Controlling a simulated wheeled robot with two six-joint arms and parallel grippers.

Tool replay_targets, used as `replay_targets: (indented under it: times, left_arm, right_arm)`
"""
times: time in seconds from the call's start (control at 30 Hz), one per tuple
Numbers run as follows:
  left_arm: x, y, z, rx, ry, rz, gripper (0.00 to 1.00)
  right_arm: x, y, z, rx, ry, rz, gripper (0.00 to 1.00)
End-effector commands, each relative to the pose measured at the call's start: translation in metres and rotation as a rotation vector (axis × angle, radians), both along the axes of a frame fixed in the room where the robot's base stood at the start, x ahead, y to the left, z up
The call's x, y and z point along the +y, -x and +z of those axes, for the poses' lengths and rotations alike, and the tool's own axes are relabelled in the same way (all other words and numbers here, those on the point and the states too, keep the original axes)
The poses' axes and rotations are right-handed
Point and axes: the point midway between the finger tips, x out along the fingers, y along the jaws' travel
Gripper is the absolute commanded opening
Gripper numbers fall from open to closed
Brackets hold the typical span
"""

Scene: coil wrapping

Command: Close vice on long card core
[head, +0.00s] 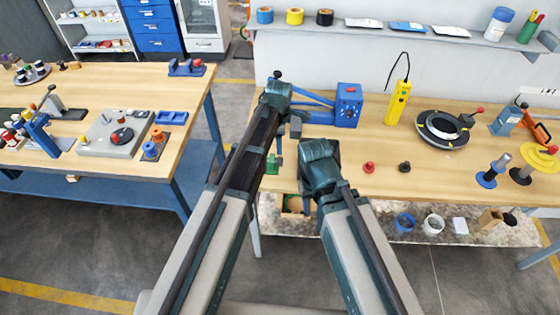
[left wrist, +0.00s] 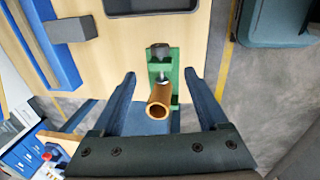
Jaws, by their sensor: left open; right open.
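A small green vice (left wrist: 174,72) is at the table's edge in the left wrist view. A sliver of the vice (head: 273,164) shows between my arms in the head view. A brown card core (left wrist: 159,101) projects from it with its open end towards the camera. A silver screw pad (left wrist: 161,76) is close behind the core; I cannot tell whether it touches. My left gripper (left wrist: 160,84) is open, one finger on each side of the core, apart from it. My right gripper (head: 307,190) is right of the vice, its fingers mostly hidden by the arm.
A blue box machine (head: 348,105), a yellow tester (head: 398,102) and a black ring (head: 443,127) stand on the bench. Red and black knobs (head: 369,168) lie nearer its front edge. Bare wood (head: 430,182) lies around them. A second table (head: 90,185) stands at left.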

Motion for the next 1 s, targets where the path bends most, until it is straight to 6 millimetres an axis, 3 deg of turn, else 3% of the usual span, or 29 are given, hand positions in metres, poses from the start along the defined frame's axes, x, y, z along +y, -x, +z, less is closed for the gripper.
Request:
replay_targets:
  times: [0.7, 1.0]
  left_arm:
    - [0.0, -0.015, -0.103, 0.0, 0.0, -0.001, 0.77]
    - [0.001, -0.018, -0.125, 0.0, 0.0, -0.001, 0.77]
  right_arm:
    - [0.0, 0.0, -0.103, 0.0, 0.0, -0.001, 0.5]
    - [0.0, 0.0, -0.125, 0.0, 0.0, -0.001, 0.5]
